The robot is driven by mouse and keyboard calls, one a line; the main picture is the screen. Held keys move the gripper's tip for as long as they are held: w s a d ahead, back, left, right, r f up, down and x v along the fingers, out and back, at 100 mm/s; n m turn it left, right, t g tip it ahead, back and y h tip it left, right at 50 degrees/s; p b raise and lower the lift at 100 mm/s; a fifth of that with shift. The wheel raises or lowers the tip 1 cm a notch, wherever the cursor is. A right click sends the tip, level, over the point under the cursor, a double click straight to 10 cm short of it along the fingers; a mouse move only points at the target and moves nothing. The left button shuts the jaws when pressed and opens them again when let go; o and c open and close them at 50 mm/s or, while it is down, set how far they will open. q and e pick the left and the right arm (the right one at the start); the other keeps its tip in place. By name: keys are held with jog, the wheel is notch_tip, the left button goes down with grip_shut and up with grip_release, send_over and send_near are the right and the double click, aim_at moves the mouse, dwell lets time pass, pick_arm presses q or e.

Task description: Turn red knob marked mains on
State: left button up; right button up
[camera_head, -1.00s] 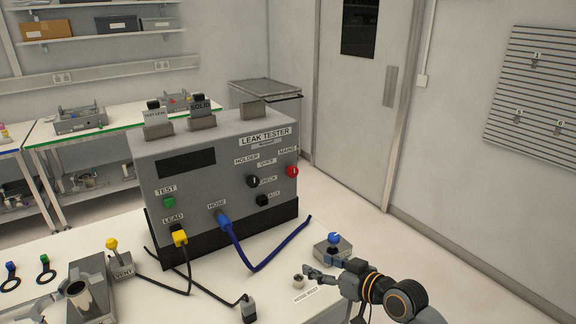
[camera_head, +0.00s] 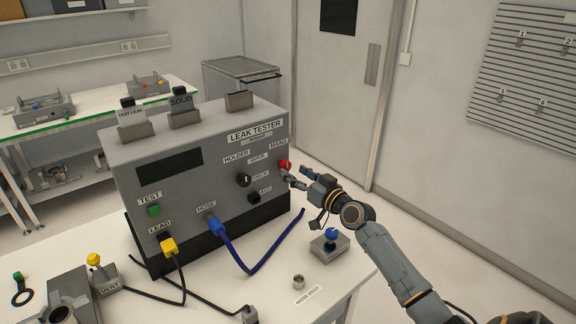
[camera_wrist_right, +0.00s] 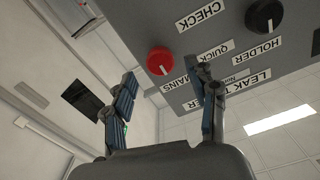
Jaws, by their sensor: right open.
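The red knob (camera_head: 285,166) marked MAINS is on the right side of the front of the grey leak tester (camera_head: 200,180). It also shows in the right wrist view (camera_wrist_right: 161,61), with a white pointer line on its face and the upside-down MAINS label beside it. My right gripper (camera_head: 296,178) is open, its fingers close to the knob in the head view. In the right wrist view, the gripper's fingers (camera_wrist_right: 165,95) are spread, with the knob beyond and between their tips. I cannot tell whether a finger touches it. My left gripper is not in view.
A black knob (camera_head: 244,180) marked HOLDER sits left of the red knob. A blue hose (camera_head: 262,262) curves over the table. A door (camera_head: 345,100) is behind.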

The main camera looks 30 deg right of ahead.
aim_at(287, 167)
jog(key=shift+w+a, duration=0.1)
jog(key=shift+w, duration=1.8)
jog(key=shift+s, duration=0.1)
jog(key=c, duration=1.2)
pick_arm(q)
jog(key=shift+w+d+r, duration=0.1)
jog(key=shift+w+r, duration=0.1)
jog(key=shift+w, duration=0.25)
pick_arm(e)
jog(key=shift+o, duration=0.2)
